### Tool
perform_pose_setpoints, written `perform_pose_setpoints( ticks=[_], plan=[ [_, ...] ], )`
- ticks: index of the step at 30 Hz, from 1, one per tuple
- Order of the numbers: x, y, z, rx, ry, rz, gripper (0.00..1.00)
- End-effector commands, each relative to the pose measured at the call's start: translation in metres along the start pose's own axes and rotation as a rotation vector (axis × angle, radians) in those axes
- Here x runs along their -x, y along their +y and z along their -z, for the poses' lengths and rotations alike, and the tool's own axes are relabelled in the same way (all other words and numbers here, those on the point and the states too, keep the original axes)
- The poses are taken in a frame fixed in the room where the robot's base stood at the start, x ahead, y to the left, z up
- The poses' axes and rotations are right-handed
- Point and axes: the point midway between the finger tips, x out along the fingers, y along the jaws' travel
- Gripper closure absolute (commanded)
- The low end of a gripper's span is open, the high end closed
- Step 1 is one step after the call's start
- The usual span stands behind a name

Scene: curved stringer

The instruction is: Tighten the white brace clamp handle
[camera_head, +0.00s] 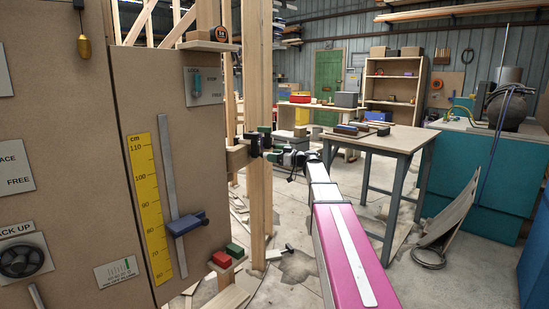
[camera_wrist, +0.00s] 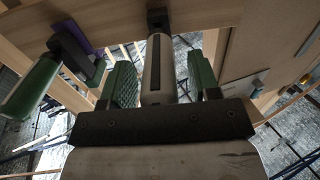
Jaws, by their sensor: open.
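The white brace clamp handle (camera_wrist: 155,88), with a dark stripe along it, shows in the middle of the wrist view. Its upper end meets a black mount (camera_wrist: 157,18) on a wooden beam. My gripper (camera_wrist: 162,68) is open, with one green-padded finger on each side of the handle. Gaps show between the fingers and the handle, so it is not gripped. In the head view my gripper (camera_head: 287,157) is at the wooden post beside a small dark clamp (camera_head: 255,143); the white handle is too small to make out there.
A second clamp with a green handle (camera_wrist: 32,90) is close on the left in the wrist view. A brown panel (camera_head: 150,110) with a yellow scale (camera_head: 151,200) stands at left. A workbench (camera_head: 376,140) stands to the right, and wood scraps lie on the floor.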

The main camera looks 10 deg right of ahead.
Motion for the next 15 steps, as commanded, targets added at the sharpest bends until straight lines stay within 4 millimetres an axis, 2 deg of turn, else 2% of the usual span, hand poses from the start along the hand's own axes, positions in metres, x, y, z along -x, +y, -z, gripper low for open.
perform_pose_setpoints(
  ticks=[1, 5, 15],
  plan=[
    [0.0001, 0.0000, 0.0000, 0.000, 0.000, 0.000, 0.51],
    [0.0002, 0.0000, 0.0000, 0.000, 0.000, 0.000, 0.93],
    [0.0004, 0.0000, 0.0000, -0.027, 0.000, 0.000, 0.93]
  ],
)
